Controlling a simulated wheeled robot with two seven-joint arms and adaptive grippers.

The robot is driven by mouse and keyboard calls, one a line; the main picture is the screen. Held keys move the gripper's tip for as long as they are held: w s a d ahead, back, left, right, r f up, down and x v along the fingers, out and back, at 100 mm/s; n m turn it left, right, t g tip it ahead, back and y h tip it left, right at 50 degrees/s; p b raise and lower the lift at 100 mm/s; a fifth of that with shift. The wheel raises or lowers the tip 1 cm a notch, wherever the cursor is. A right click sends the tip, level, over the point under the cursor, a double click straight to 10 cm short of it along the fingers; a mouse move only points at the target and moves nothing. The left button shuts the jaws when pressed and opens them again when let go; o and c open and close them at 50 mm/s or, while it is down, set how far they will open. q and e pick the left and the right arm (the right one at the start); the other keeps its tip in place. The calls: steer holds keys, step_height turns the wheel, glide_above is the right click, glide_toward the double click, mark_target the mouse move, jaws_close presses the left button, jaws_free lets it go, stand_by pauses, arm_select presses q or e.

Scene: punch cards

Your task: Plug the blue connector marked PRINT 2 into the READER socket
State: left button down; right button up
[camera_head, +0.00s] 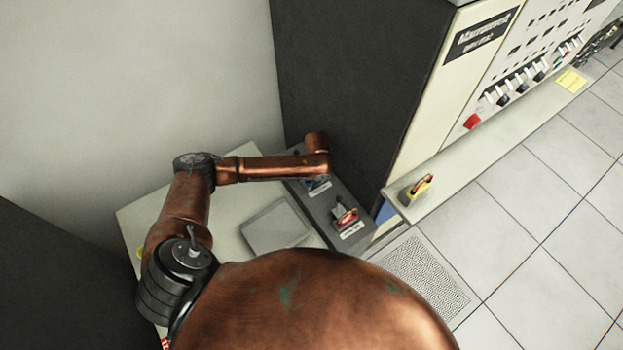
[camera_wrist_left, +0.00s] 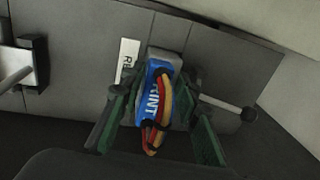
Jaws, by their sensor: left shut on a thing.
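The blue connector (camera_wrist_left: 152,88), with the letters "INT" readable and red and yellow wires on it, is between the green-padded fingers of my left gripper (camera_wrist_left: 162,97), which is shut on it. A grey block (camera_wrist_left: 166,57) is at the connector's far end, over the dark grey panel (camera_wrist_left: 215,58). A white label (camera_wrist_left: 127,60) beginning "RE" is just left of it. I cannot tell whether the connector is seated or only above the panel. In the head view my left arm's end hides most of the connector. My right gripper is not in view.
In the head view a red connector (camera_head: 346,216) is on the panel, and a yellow-and-black one (camera_head: 419,188) on the ledge. A tall dark cabinet stands close behind.

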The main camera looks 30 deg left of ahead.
arm_select(q)
steer(key=shift+a+f, duration=0.25)
steer(key=shift+f, duration=0.15)
steer(key=c, duration=1.4)
jaws_free()
steer(key=shift+w, duration=0.1)
steer(key=shift+r, duration=0.1)
steer(key=shift+w+r, duration=0.15)
steer(key=shift+r, duration=0.4)
steer(key=r, duration=0.3)
steer(key=s+d+r, duration=0.1)
steer(key=r, duration=0.3)
steer(key=d+r, duration=0.1)
steer(key=r, duration=0.2)
steer(key=shift+s+d+r, duration=0.1)
steer(key=shift+s+r, duration=0.2)
steer(key=shift+f, duration=0.15)
steer(key=f, duration=0.5)
steer(key=a+f, duration=0.1)
steer(key=f, duration=0.2)
steer(key=shift+w+a, duration=0.1)
steer(key=shift+w, duration=0.25)
